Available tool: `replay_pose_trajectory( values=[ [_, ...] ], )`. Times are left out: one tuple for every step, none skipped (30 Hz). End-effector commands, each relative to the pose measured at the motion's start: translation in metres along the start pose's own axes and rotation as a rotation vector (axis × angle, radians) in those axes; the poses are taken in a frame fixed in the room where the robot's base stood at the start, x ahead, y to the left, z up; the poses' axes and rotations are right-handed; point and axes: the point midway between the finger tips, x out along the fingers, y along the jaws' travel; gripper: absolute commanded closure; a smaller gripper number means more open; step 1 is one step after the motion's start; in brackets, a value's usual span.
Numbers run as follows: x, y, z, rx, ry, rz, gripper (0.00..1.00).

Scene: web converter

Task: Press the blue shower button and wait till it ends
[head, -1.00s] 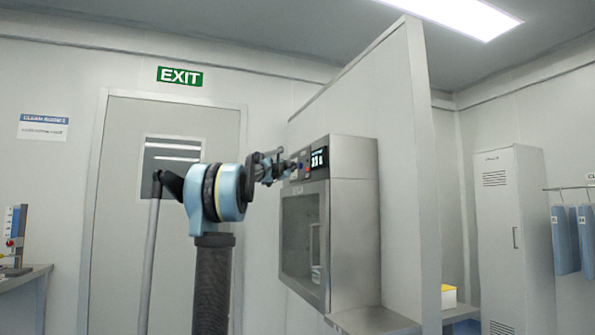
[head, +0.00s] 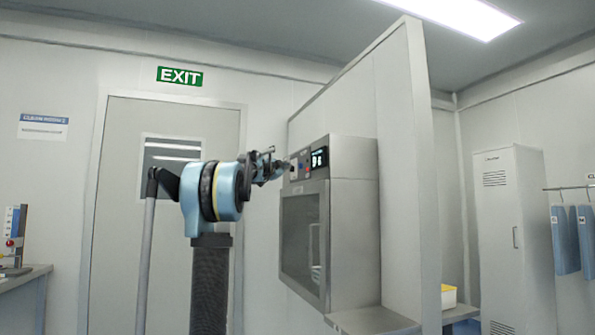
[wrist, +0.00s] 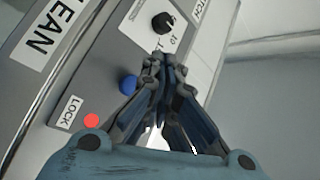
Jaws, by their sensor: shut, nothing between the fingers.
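The steel pass box (head: 353,220) is mounted on a partition wall, its glass door closed and its window dim. A lit display (head: 319,158) on its top panel shows digits too small to read surely. In the wrist view, the blue button (wrist: 128,84) sits between a red lamp (wrist: 92,121) by the LOCK label and a black knob (wrist: 163,22). My gripper (wrist: 164,62) is shut and empty, with its tips over the panel between the button and the knob. In the head view, my gripper (head: 284,168) is close to the panel; contact cannot be told.
The partition wall (head: 408,170) stands right behind the box. A steel shelf (head: 375,321) sticks out below it. A door (head: 125,230) with an EXIT sign is behind my arm. A locker (head: 508,230) stands at the right.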

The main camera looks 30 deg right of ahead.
Motion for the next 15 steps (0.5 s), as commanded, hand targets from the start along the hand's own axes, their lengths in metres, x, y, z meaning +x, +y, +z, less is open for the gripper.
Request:
replay_pose_trajectory(
  values=[
    [-0.003,-0.003,0.003,0.0,-0.001,-0.001,1.0],
    [-0.005,-0.004,0.004,0.0,-0.001,-0.002,1.0],
    [-0.007,-0.006,0.006,0.0,-0.001,-0.002,1.0],
    [-0.009,-0.007,0.007,-0.001,-0.001,-0.002,1.0],
    [-0.01,-0.008,0.008,0.0,-0.001,-0.001,1.0],
    [-0.013,-0.01,0.01,0.0,-0.001,-0.001,1.0],
    [-0.014,-0.011,0.011,0.001,-0.001,-0.001,1.0],
    [-0.015,-0.011,0.012,0.001,-0.001,-0.001,1.0],
    [-0.017,-0.012,0.013,0.0,-0.001,-0.001,1.0],
    [-0.017,-0.013,0.013,0.0,-0.001,-0.001,1.0],
    [-0.018,-0.013,0.013,0.0,-0.001,-0.001,1.0],
    [-0.018,-0.013,0.013,-0.001,0.0,-0.001,1.0],
    [-0.018,-0.013,0.013,-0.001,0.0,0.0,1.0],
    [-0.017,-0.013,0.013,-0.001,0.0,0.0,1.0],
    [-0.017,-0.013,0.013,-0.001,0.0,0.0,1.0]
  ],
)
